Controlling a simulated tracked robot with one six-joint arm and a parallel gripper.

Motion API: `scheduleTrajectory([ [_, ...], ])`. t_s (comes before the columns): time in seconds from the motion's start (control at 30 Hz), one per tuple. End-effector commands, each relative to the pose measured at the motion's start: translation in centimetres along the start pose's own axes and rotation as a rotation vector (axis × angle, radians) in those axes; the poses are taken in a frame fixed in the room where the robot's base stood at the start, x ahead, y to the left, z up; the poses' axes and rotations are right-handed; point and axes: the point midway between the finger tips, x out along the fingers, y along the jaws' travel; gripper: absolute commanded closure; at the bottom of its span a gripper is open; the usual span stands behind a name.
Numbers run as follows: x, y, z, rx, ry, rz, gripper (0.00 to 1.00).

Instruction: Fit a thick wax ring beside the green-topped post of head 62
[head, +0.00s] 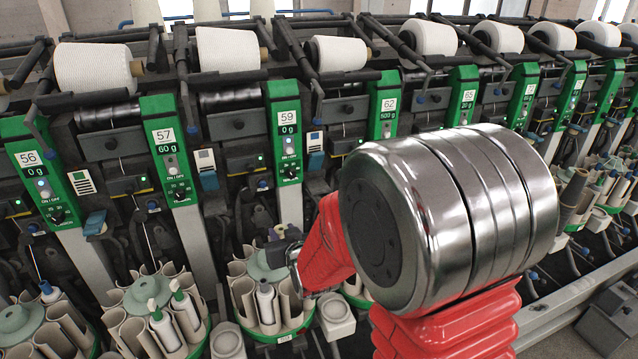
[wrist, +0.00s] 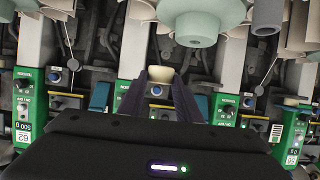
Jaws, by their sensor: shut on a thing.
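My gripper (wrist: 166,80) is shut on a small cream ring (wrist: 160,73), held at the tips of its dark fingers in the wrist view. In the head view my gripper (head: 284,240) is small, in front of head 59 and above its tube carousel; the ring cannot be made out there. The panel of head 62 (head: 388,105) stands right of it in the head view, and shows upside down at the left of the wrist view (wrist: 22,130). My red and chrome arm hides much of the area below head 62. I cannot make out its green-topped post.
A pale green carousel top (wrist: 200,22) lies just beyond the fingertips in the wrist view. Carousels of upright tubes (head: 150,295) crowd the front of the machine. The panel of head 59 (head: 288,130) is close behind my gripper.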

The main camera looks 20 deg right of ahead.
Motion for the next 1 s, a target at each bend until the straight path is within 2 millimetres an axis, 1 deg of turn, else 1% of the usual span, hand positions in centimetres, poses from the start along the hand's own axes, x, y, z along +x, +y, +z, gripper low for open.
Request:
scheduleTrajectory([
  [0.4,0.0,1.2,0.0,0.008,0.000,0.020,0.90],
  [0.57,0.2,1.9,-0.5,0.008,0.002,0.018,0.90],
  [0.73,0.6,3.6,-1.7,0.000,0.002,0.003,0.90],
  [1.0,1.2,7.4,-3.7,-0.019,0.001,-0.041,0.90],
])
